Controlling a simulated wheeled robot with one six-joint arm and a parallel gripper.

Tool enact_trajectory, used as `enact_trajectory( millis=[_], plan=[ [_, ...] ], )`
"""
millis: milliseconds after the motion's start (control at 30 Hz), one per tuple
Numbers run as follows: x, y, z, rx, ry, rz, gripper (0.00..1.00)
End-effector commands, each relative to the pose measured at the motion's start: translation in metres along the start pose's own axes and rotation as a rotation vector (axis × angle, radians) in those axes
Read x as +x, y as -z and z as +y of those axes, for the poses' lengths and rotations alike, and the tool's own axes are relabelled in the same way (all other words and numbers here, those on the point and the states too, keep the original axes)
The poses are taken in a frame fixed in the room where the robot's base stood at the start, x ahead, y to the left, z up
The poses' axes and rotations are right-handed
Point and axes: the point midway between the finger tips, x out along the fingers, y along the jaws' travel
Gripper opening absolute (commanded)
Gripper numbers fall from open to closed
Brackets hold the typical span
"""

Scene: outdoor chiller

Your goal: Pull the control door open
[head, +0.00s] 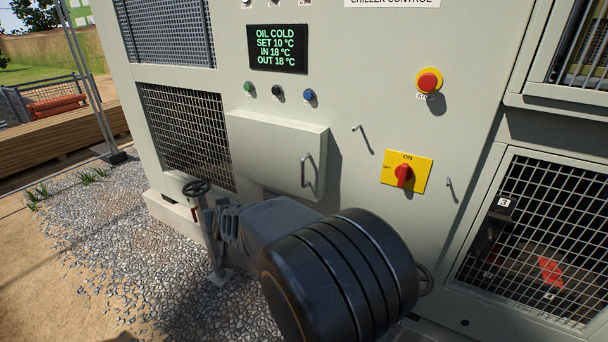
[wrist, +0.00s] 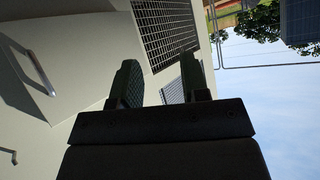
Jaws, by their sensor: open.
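The control door is a pale grey raised panel (head: 270,152) on the front of the chiller in the head view. It appears shut. A metal bar handle (head: 306,170) sits near its right edge. In the wrist view the handle (wrist: 30,68) shows at the far left on the pale door (wrist: 70,50). My gripper (wrist: 163,82) is open and empty, with its two dark fingers apart. In the head view it is below and left of the handle, in front of the cabinet, apart from the handle. My dark arm hides the cabinet's lower part.
Above the door are a display (head: 278,48) and several buttons. To the right are a red stop button (head: 428,80), a yellow-plated red switch (head: 404,175) and a small hook (head: 361,128). Gravel (head: 100,235) lies open at left.

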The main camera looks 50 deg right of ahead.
Motion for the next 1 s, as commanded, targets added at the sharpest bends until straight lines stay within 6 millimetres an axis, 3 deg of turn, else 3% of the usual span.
enact_trajectory(
  millis=[33, 133, 300, 400, 667, 1000],
  plan=[
    [0.023, 0.009, 0.026, 0.035, -0.07, 0.081, 0.41],
    [0.05, 0.027, 0.078, 0.087, -0.237, 0.244, 0.41],
    [0.067, 0.034, 0.157, 0.118, -0.516, 0.435, 0.41],
    [0.067, 0.031, 0.188, 0.117, -0.645, 0.503, 0.41],
    [0.067, 0.03, 0.228, 0.105, -0.801, 0.574, 0.41],
    [0.099, 0.058, 0.271, 0.104, -0.806, 0.577, 0.41]
  ],
)
